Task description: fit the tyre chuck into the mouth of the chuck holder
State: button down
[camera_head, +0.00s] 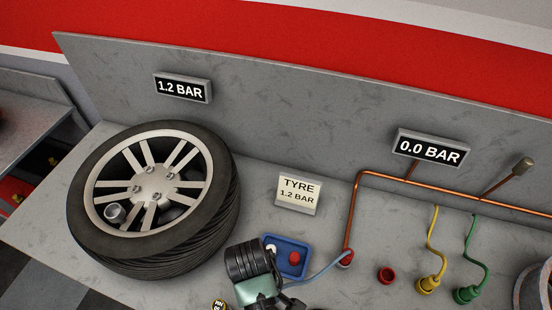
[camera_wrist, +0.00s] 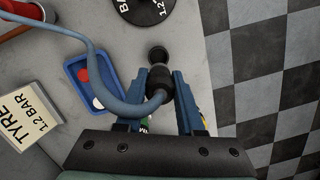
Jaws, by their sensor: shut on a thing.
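My gripper (camera_wrist: 159,74) is shut on the tyre chuck (camera_wrist: 160,86), a dark, ribbed piece between the two blue fingers in the wrist view. A blue hose (camera_wrist: 134,113) curves into the chuck from the left. A small dark round cup (camera_wrist: 158,55), which looks like the chuck holder, stands just beyond the fingertips. The chuck appears close to its mouth and roughly in line with it; I cannot tell if they touch. In the head view my arm hides the fingers, chuck and cup.
A blue tray (camera_head: 270,241) holds a red and a white piece beside my arm. A big tyre (camera_head: 115,255) lies at left. A sign (camera_head: 298,194) reads TYRE 1.2 BAR. The bench edge borders checkered floor (camera_wrist: 260,70).

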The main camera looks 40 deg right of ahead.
jog(key=f, duration=0.5)
jog(key=shift+s+d+f, duration=0.15)
jog(key=shift+s+d, duration=0.05)
jog(key=shift+s, duration=0.15)
jog(key=shift+w+f, duration=0.1)
jog(key=shift+f, duration=2.4)
jog(key=shift+f, duration=0.1)
jog(key=c, duration=0.5)
grip_release()
jog(key=r, duration=0.4)
jog(key=w+r, duration=0.1)
jog(key=r, duration=0.7)
jog(key=shift+w+a+r, duration=0.1)
jog(key=shift+w+a, duration=0.15)
jog(key=shift+w, duration=0.1)
